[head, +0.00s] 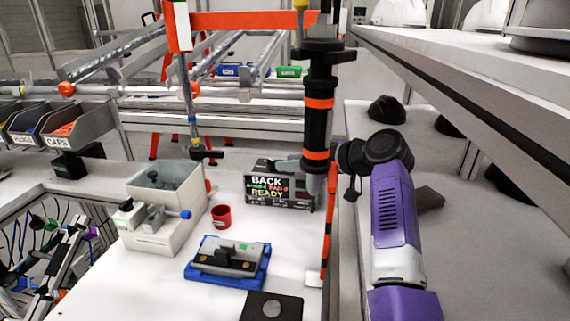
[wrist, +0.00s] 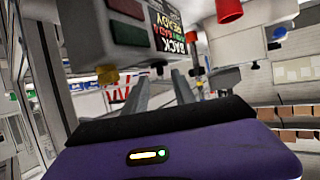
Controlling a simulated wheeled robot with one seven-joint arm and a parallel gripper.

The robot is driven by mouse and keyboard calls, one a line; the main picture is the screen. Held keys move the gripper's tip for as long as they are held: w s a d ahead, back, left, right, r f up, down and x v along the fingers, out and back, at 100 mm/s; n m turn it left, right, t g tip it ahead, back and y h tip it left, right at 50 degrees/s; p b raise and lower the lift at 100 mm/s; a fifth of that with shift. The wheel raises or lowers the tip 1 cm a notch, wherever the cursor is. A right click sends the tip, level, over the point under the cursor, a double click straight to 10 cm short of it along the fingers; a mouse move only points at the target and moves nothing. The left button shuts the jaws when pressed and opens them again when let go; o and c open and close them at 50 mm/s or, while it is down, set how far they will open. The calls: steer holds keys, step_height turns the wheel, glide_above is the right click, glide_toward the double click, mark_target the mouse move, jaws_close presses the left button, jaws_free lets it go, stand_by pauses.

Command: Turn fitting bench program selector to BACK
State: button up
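The fitting bench program selector is a dark box (head: 281,190) with a lit screen showing BACK in large white letters and READY in yellow below. It appears upside down at the top of the wrist view (wrist: 165,28). In the head view my gripper is at the box's top edge, partly hidden by a black and orange column.
A red mug (head: 221,216), a blue tray (head: 228,278) with a grey device and a beige machine (head: 165,215) stand left of the box. A dark plate with a round disc (head: 271,306) lies in front. An orange post (head: 328,225) stands close right. Dark shells (head: 386,110) lie on the right shelf.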

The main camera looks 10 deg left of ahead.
steer(key=shift+v, duration=2.6)
steer(key=shift+s, duration=0.1)
